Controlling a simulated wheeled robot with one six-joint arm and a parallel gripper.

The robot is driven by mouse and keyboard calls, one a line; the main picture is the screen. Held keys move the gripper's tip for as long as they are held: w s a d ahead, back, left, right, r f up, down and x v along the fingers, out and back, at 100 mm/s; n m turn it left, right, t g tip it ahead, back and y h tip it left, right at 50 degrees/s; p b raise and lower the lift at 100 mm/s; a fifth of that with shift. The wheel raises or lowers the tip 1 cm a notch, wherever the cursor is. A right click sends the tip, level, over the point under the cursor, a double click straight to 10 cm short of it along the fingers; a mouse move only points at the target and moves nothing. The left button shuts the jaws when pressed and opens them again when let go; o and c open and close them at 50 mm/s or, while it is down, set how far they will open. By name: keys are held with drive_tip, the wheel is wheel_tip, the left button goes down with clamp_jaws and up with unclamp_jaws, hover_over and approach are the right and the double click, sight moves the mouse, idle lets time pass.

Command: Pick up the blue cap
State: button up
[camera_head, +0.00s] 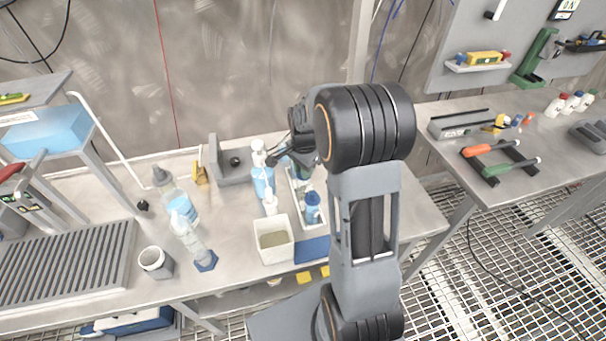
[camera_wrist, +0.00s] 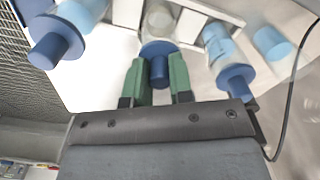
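In the wrist view a blue cap (camera_wrist: 159,70) with a wide rim and a narrower stem sits on a pale bottle in a white rack (camera_wrist: 126,14). My gripper (camera_wrist: 160,76) has its two green fingers apart, one on each side of the stem. I cannot tell whether they touch it. Two other blue caps show, one at left (camera_wrist: 55,42) and one at right (camera_wrist: 235,80). In the head view my gripper (camera_head: 303,157) is over the rack, partly hidden behind my arm. A blue-capped bottle (camera_head: 313,211) stands near the rack's front end.
Blue-and-white bottles (camera_head: 262,182) stand just left of the rack. A square white container (camera_head: 274,240) stands in front. A grey block (camera_head: 231,165) is behind. A glass cylinder (camera_head: 195,240) and a small cup (camera_head: 156,262) stand further left. Tools lie on the right table (camera_head: 470,185).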

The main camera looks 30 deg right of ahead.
clamp_jaws()
drive_tip(key=shift+r, duration=0.55)
wheel_tip(320, 180, up, 2)
drive_tip(key=shift+r, duration=0.25)
drive_tip(key=s+d+r+b, duration=0.1)
drive_tip(key=s+d+r, duration=0.3)
drive_tip(key=s+r, duration=0.5)
drive_tip(key=s, duration=0.4)
drive_tip(key=shift+s+d+r+b, duration=0.15)
drive_tip(key=shift+d+r+b, duration=0.05)
drive_tip(key=shift+b, duration=0.2)
